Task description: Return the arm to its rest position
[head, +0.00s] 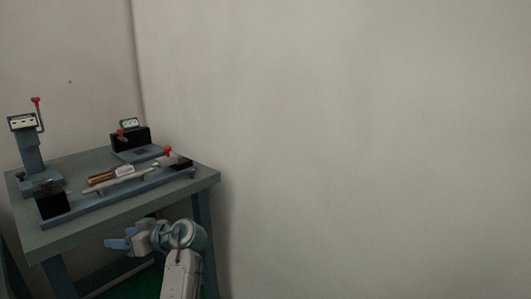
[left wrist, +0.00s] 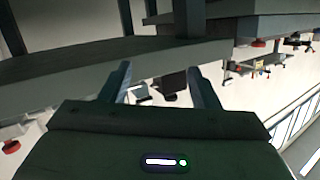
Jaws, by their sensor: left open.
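My left gripper (head: 115,243) is in the head view, in front of and lower than the edge of the grey-green workbench (head: 130,214). Its blue fingers point left, and it touches nothing that I can see. In the left wrist view the two fingers of the left gripper (left wrist: 160,85) stand apart with nothing between them. The chuck device (head: 110,196), a long blue-grey base with a light bar, lies along the front of the bench. My right gripper is in neither view.
A post with a small panel and red-knobbed lever (head: 29,145) stands at the bench's left. A black block with a panel (head: 130,138) stands at the back. A wooden-handled tool (head: 101,177) lies mid-bench. Right of the bench is only bare wall (head: 370,150).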

